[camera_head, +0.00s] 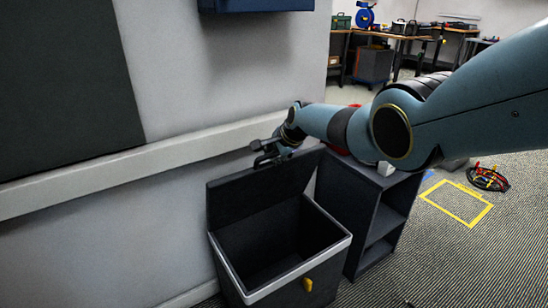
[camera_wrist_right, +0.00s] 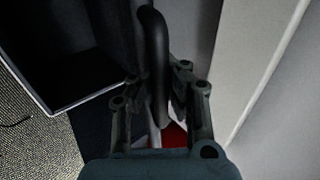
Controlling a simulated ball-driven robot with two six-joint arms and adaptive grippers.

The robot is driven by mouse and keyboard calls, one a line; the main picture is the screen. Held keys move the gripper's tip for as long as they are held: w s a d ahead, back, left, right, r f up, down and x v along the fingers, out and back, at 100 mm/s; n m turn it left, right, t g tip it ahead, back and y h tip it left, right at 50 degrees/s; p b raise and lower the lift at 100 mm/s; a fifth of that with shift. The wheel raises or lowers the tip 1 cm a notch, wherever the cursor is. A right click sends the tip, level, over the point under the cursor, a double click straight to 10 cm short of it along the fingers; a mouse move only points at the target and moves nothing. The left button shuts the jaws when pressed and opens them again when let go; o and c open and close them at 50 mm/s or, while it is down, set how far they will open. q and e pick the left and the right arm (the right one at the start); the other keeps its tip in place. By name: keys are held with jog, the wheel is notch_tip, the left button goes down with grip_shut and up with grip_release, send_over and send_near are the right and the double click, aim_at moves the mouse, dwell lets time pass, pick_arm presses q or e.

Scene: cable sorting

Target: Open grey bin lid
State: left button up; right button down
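The grey bin (camera_head: 299,278) stands on the floor by the wall, with a light rim and a yellow tab on its front. Its dark lid (camera_head: 247,198) is raised at the back, and the inside of the bin shows. My right gripper (camera_head: 268,154) is at the lid's upper edge. In the right wrist view its fingers (camera_wrist_right: 157,84) are on both sides of a dark curved handle (camera_wrist_right: 154,38) and look closed on it. The bin's open top and light rim (camera_wrist_right: 78,101) show at the left there. My left gripper is not in view.
A dark shelf unit (camera_head: 362,193) stands right beside the bin, under my right arm. A pale rail (camera_head: 130,168) runs along the wall behind. A yellow floor square (camera_head: 452,219) and a cable coil (camera_head: 488,178) lie at the right.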

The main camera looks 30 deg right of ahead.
jog(key=shift+w+d+r, duration=0.2)
jog(key=shift+w+r, duration=0.15)
jog(key=shift+r, duration=0.2)
jog(key=c, duration=1.8)
grip_release()
jog(key=shift+c, duration=0.2)
jog(key=o, duration=0.5)
jog(key=shift+s, duration=0.3)
jog(key=shift+c, duration=0.2)
jog(key=shift+o, duration=0.5)
jog(key=shift+a+f, duration=0.1)
jog(key=shift+f, duration=0.1)
jog(key=shift+s, duration=0.1)
jog(key=v, duration=1.2)
